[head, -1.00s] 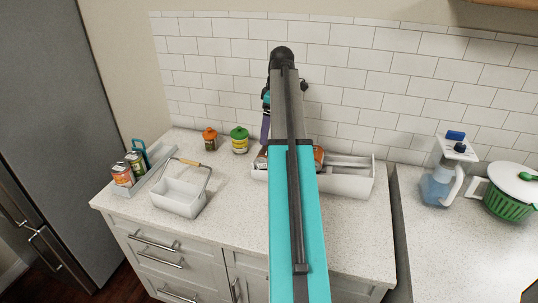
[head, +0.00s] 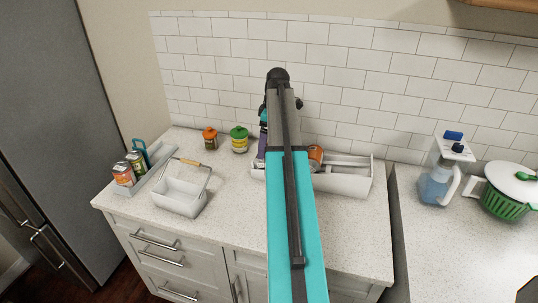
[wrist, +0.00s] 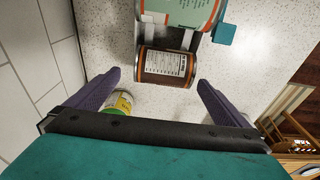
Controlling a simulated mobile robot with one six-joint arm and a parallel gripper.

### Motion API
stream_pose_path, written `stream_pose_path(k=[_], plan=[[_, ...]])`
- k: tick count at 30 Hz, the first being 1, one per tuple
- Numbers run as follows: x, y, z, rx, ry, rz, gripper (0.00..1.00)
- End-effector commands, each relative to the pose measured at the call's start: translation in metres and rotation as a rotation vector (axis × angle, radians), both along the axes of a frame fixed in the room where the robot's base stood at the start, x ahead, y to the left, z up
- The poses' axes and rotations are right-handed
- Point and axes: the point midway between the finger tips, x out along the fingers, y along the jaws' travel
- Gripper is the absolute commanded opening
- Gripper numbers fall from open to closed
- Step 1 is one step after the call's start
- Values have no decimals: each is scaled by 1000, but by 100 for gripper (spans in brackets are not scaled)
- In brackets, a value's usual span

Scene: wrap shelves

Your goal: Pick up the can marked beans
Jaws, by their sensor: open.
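My gripper (wrist: 158,77) has its two purple fingers spread apart and empty. In the wrist view, a can (wrist: 165,66) with a dark brown label and fine print lies between and just beyond the fingertips. A larger can (wrist: 182,12) with a pale teal label and orange rim is just past it, cut off by the top edge. I cannot read the word beans on either. In the head view, my gripper (head: 261,158) is over the left end of a white box (head: 345,184), partly hidden by my arm. An orange-ended can (head: 316,154) shows in that box.
A grey tray (head: 150,176) with several cans stands at the counter's left. A white handled basket (head: 178,199) is beside it. An orange-lidded jar (head: 210,140) and green-lidded jar (head: 239,140) stand near the wall. A pitcher (head: 438,186) and green colander (head: 505,202) are at right.

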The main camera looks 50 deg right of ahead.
Motion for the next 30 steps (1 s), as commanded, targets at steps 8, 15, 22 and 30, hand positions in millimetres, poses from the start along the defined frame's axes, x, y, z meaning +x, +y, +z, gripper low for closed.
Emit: stream_pose_path(k=[8,15,22,30], plan=[[-1,3,-11,2,2,1,100],[-2,7,-32,1,2,1,100],[1,8,-49,1,0,2,100],[2,8,-52,0,0,2,100]])
